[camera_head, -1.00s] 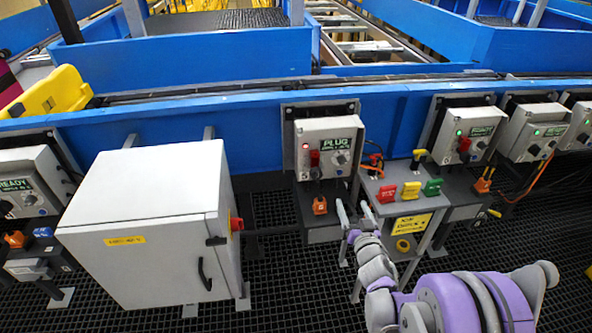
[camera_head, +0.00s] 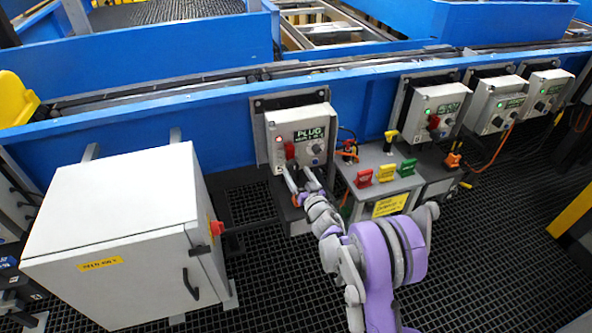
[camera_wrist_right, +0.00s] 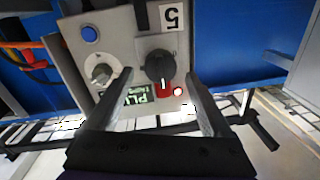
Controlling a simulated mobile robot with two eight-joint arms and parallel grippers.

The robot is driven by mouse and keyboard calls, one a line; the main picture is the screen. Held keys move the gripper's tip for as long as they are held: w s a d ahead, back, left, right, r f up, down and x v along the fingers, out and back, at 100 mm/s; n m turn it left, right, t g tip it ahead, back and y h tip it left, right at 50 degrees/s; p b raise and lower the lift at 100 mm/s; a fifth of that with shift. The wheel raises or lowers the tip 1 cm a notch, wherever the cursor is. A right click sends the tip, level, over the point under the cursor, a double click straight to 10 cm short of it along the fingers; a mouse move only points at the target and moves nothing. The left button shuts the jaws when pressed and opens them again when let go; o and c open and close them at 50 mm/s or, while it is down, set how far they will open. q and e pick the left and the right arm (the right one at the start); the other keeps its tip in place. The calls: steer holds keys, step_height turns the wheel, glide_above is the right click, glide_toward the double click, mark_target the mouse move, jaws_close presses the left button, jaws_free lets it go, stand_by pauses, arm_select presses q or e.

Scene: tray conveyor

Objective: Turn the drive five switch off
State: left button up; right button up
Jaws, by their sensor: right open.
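The drive five control box (camera_head: 283,126) is light grey with a lit PLUG display; the wrist view shows it upside down, with a "5" label (camera_wrist_right: 172,16). Its black rotary switch (camera_wrist_right: 159,66) has a white mark and sits beside a red part (camera_wrist_right: 165,88). My right gripper (camera_head: 298,178) is open in front of the box's lower left. In the wrist view, the right gripper's fingertips (camera_wrist_right: 160,76) are on either side of the switch; I cannot tell whether they touch it. My left gripper is not in view.
The box also has a grey knob (camera_wrist_right: 101,72) and a blue button (camera_wrist_right: 89,33). A small red light (camera_head: 278,138) glows on it. A stand with red, yellow and green tags (camera_head: 387,173) is close on the right. A large grey cabinet (camera_head: 115,210) stands at left.

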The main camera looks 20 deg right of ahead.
steer(key=shift+w+a, duration=0.1)
steer(key=shift+w, duration=0.65)
jaws_close()
